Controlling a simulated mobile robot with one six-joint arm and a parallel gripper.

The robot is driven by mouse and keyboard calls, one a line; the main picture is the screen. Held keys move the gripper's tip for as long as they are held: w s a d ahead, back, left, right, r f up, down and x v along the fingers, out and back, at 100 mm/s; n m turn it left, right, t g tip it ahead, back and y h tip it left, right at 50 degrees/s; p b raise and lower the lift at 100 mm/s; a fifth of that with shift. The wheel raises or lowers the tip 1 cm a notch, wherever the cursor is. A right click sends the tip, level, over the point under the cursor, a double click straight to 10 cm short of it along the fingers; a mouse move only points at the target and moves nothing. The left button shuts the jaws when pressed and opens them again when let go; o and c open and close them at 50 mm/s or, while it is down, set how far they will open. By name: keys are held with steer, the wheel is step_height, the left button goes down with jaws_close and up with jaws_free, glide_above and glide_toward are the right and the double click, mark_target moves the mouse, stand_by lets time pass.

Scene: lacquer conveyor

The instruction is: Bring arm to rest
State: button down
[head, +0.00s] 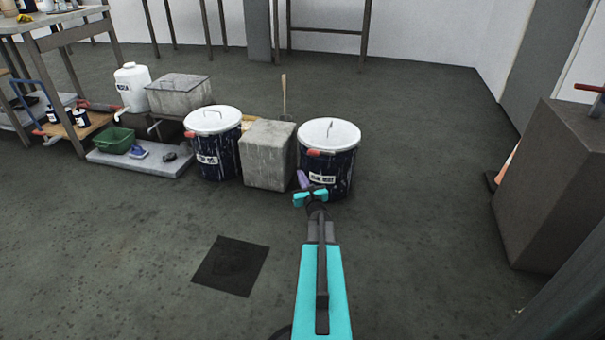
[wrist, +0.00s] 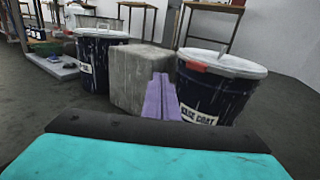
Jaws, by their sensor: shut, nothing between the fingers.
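My turquoise arm (head: 320,285) reaches forward from the bottom of the head view. My gripper (head: 303,178) has purple fingers and is at its far end, in front of the right bin as pictured. In the wrist view the fingers (wrist: 160,97) lie side by side, shut and empty, in line with the grey block and the right bin. I cannot tell whether they touch anything. The arm is stretched out low over the floor.
Two dark lidded bins, left (head: 213,150) and right (head: 330,160), flank a grey block (head: 268,155). A low platform (head: 140,158) and a workbench (head: 60,38) are left. A large brown block (head: 550,180) stands right. Floor between is clear around a dark square (head: 231,266).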

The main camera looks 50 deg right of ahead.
steer(key=shift+a, duration=0.2)
stand_by(0.5)
